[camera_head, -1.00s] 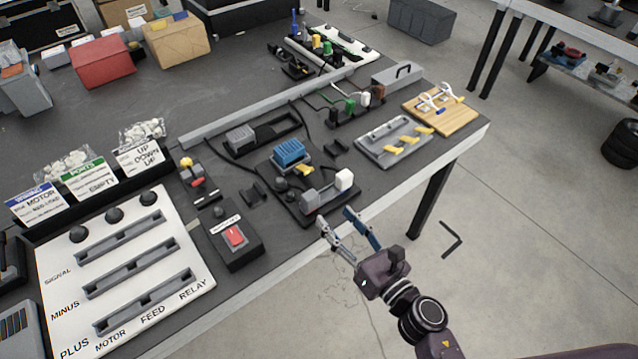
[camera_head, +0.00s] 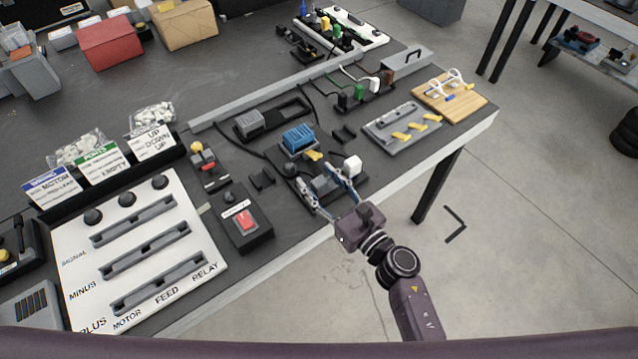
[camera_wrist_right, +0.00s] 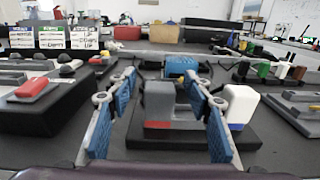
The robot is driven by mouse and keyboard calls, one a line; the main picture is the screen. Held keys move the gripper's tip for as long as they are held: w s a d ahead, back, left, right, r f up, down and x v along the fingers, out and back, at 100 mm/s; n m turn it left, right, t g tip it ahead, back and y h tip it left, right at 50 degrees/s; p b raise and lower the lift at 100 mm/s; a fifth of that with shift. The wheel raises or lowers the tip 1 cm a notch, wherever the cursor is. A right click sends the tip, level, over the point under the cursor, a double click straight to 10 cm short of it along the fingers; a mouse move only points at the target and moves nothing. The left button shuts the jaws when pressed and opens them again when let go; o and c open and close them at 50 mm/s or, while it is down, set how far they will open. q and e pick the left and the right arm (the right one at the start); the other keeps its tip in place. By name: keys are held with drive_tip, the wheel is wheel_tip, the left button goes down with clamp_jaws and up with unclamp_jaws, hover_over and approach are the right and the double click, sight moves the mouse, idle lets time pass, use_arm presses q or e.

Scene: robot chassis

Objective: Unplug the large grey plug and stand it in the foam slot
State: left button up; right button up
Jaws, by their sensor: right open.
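A grey block that looks like the large grey plug (camera_head: 321,184) sits on a black base (camera_head: 300,195) near the table's front edge. In the wrist view the plug (camera_wrist_right: 159,98) stands upright between my blue fingers, with a lower grey part with a red strip by it. My right gripper (camera_head: 315,177) is open, its fingers on both sides of the plug with gaps showing. A white plug (camera_wrist_right: 240,104) stands just outside the right finger. A long black tray (camera_head: 291,109) with a recess lies behind; I cannot tell whether it is the foam slot. My left gripper is out of view.
A blue ribbed block (camera_head: 298,138) stands behind the plug. A red-switch box (camera_head: 244,222) is to the left, and a grey plate with yellow handles (camera_head: 400,129) to the right. Small black cradles (camera_head: 262,180) lie nearby.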

sight(319, 180)
drive_tip(key=shift+c, duration=0.5)
drive_tip(key=c, duration=1.1)
drive_tip(key=shift+r, duration=0.1)
drive_tip(key=shift+c, duration=0.2)
drive_tip(key=shift+r+p, duration=0.35)
drive_tip(key=shift+r, duration=0.3)
wheel_tip(319, 180, up, 18)
drive_tip(key=p, duration=1.2)
drive_tip(key=shift+r+p, duration=0.25)
drive_tip(key=shift+p, duration=0.05)
